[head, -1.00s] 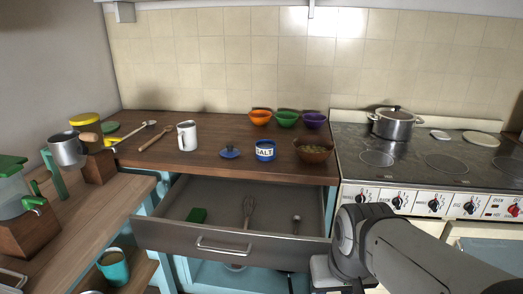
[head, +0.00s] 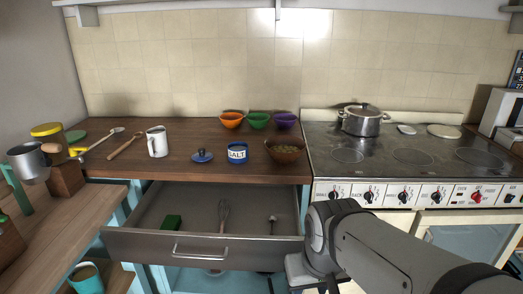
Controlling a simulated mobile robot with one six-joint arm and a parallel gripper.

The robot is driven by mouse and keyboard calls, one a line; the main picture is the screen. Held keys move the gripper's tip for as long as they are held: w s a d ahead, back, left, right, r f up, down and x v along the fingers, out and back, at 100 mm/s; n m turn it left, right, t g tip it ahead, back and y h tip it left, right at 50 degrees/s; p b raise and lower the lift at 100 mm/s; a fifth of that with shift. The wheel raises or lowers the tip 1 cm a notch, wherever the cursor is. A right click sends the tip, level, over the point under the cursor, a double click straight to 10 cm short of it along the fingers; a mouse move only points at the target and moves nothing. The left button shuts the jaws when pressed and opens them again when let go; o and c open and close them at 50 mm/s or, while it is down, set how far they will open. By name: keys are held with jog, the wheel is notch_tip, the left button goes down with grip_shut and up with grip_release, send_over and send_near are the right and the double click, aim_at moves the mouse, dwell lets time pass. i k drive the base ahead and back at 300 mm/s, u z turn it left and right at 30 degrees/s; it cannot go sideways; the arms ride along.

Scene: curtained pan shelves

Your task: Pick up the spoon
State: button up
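Two long spoon-like utensils lie side by side on the dark wooden counter at the left: one pale and slim (head: 101,140), one brown wooden (head: 126,146). I cannot tell which one the task means by the spoon. In the open drawer lie a whisk (head: 223,215) and a small dark-handled utensil with a pale end (head: 272,224), too small to name. My arm shows at the lower right, in front of the drawer's right end. My gripper's fingers are not visible, and the arm is well away from the counter utensils.
The pulled-out drawer (head: 142,245) juts forward below the counter. A white mug (head: 157,143), blue lid (head: 202,156), salt jar (head: 237,153) and several bowls stand on the counter. A green block (head: 171,222) is in the drawer. A pot (head: 362,121) is on the stove.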

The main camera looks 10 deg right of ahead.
aim_at(272, 220)
jog(key=u, duration=0.05)
jog(key=k, duration=1.05)
jog(key=z, duration=0.65)
jog(key=i, duration=2)
jog(key=u, duration=0.4)
